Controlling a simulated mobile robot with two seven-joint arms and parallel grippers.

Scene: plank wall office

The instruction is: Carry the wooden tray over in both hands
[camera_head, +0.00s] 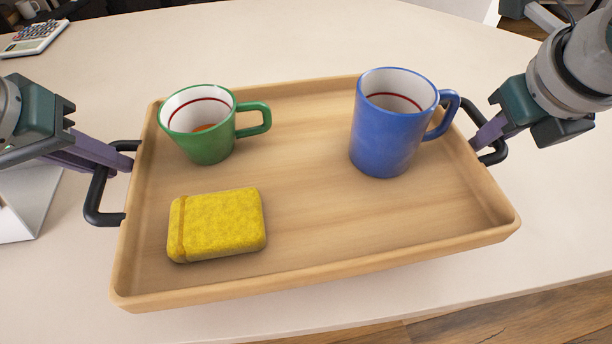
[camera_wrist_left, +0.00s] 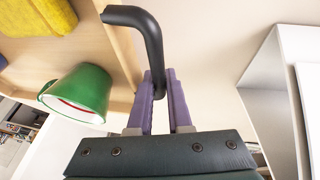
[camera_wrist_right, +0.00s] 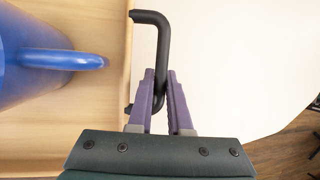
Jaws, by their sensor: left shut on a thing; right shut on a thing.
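The wooden tray (camera_head: 300,225) fills the middle of the head view, with a black handle on each side. It holds a green mug (camera_head: 208,135) at back left, a blue mug (camera_head: 388,135) at back right and a yellow sponge-like block (camera_head: 222,224) at front left. Both mugs stand upright. My left gripper (camera_head: 128,160) is shut on the left handle (camera_wrist_left: 152,45). My right gripper (camera_head: 482,143) is shut on the right handle (camera_wrist_right: 160,50). Whether the tray touches the table or hangs just above it, I cannot tell.
A pale table (camera_head: 290,38) lies under and around the tray. A calculator (camera_head: 34,38) is at the far left corner. A white object (camera_head: 28,205) stands at the left edge, below my left arm. The table's front edge shows near the tray, with wooden floor (camera_head: 500,318) beyond.

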